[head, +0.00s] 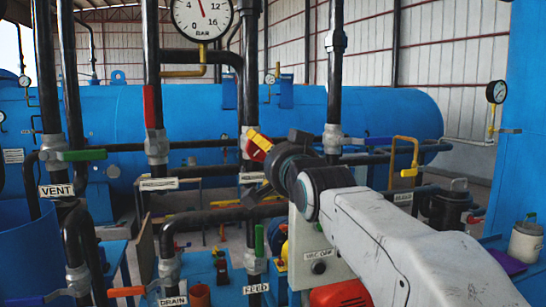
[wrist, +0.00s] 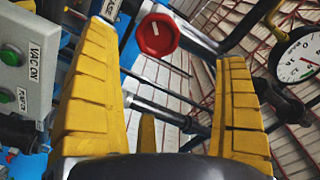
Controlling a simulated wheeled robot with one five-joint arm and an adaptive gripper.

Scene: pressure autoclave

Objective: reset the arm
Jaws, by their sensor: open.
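My arm reaches in from the lower right in the head view, and its end is up against the middle pipes. My gripper (head: 262,142) is small and partly hidden there by its dark wrist. In the wrist view, my gripper (wrist: 164,44) shows two ridged yellow fingers spread wide apart. Nothing is held between them. A round red knob (wrist: 156,34) with a white mark shows beyond the gap, nearer the left finger. I cannot tell its distance from the fingertips.
Dark vertical pipes (head: 334,85) with labelled valves stand close around my arm. A pressure gauge (head: 203,15) hangs at the top. A grey control box (head: 308,250) sits beside and below the arm. A blue tank (head: 390,115) lies behind. A blue wall (head: 528,130) stands at the right.

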